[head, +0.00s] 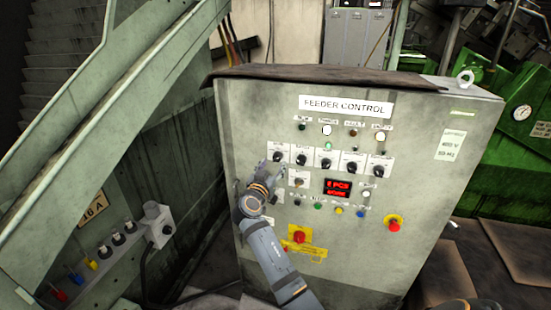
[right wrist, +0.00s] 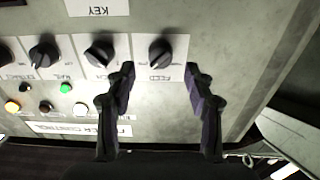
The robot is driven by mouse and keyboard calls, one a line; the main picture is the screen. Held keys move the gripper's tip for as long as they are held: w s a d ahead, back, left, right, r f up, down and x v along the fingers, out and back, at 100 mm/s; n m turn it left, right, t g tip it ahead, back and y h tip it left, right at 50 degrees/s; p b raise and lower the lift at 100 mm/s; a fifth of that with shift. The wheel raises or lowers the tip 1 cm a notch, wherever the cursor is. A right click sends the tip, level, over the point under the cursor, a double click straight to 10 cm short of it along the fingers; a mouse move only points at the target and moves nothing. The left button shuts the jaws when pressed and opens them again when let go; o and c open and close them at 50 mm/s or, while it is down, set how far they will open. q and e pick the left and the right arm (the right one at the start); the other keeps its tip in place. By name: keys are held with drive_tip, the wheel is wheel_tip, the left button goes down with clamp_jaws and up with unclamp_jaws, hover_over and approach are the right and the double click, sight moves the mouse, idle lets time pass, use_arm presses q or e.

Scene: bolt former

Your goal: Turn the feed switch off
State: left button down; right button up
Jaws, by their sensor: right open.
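The feeder control cabinet (head: 440,130) has a row of black rotary switches on white plates. The feed switch (head: 278,155) is the leftmost in the head view. In the upside-down right wrist view, the feed switch (right wrist: 160,52) is a round black knob above a label that seems to read FEED. My right gripper (head: 264,172) is near the panel just below and left of that switch. Its two fingers are spread in the right wrist view (right wrist: 158,85), with the knob between their line of reach and nothing held. Contact cannot be told. My left gripper is out of view.
Beside the feed switch is another rotary switch (head: 302,158). Lower on the panel are a red display (head: 337,187), several buttons, a red knob on a yellow plate (head: 299,237) and a red emergency button (head: 394,225). A sloping stair side (head: 110,110) stands left.

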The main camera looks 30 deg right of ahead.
sight(276, 160)
drive_tip(key=x, duration=0.4)
drive_tip(key=shift+c, duration=0.2)
clamp_jaws()
drive_tip(key=shift+f, duration=0.1)
